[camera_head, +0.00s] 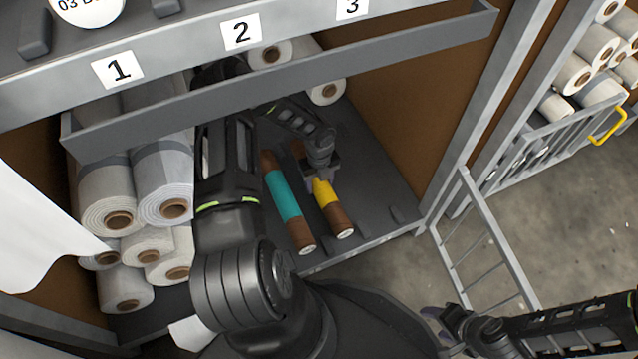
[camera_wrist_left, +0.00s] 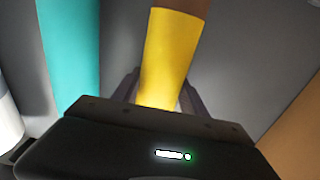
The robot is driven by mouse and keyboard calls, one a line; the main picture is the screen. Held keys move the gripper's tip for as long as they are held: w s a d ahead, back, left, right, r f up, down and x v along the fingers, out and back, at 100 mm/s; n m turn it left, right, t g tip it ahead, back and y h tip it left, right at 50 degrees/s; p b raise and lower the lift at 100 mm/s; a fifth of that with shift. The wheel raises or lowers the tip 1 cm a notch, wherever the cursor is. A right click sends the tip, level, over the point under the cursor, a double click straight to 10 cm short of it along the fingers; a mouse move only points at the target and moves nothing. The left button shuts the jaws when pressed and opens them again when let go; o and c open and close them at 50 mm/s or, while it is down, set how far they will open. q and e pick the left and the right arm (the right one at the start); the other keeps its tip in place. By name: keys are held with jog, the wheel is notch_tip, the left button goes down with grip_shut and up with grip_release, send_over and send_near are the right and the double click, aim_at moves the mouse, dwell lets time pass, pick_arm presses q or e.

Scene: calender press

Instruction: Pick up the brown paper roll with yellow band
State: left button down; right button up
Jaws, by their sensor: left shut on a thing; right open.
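The brown paper roll with the yellow band (camera_head: 327,194) lies on the dark shelf floor in the head view. My left gripper (camera_head: 320,180) is shut on it at the yellow band. In the left wrist view the yellow band (camera_wrist_left: 167,60) sits between the two fingers of the left gripper (camera_wrist_left: 158,100). The roll's far part is partly hidden by my left arm. My right gripper (camera_head: 455,325) is at the lower right of the head view, outside the shelf and away from the roll; its fingers are hard to make out.
A brown roll with a teal band (camera_head: 285,195) lies just left of the yellow one; its band also shows in the left wrist view (camera_wrist_left: 70,50). Pale rolls (camera_head: 125,205) are stacked at the left. A grey rail (camera_head: 290,80) crosses above. A metal ladder-like frame (camera_head: 485,240) stands at the right.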

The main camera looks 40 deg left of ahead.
pick_arm(q)
jog(key=shift+r, duration=0.1)
jog(key=shift+w+d+r+p, duration=0.15)
jog(key=shift+d+r+p, duration=0.05)
jog(key=shift+r+p, duration=0.5)
jog(key=r, duration=0.2)
jog(key=r+p, duration=0.1)
jog(key=r, duration=0.1)
jog(key=r+p, duration=0.1)
jog(key=r, duration=0.1)
jog(key=shift+w+d, duration=0.1)
jog(key=shift+d, duration=0.2)
jog(key=w+d+p, duration=0.1)
jog(key=w+d, duration=0.2)
jog(key=d, duration=0.5)
jog(key=w+d+p, duration=0.1)
jog(key=w+d, duration=0.3)
jog(key=d, duration=0.5)
jog(key=shift+w+d+f, duration=0.2)
jog(key=shift+w+f, duration=0.05)
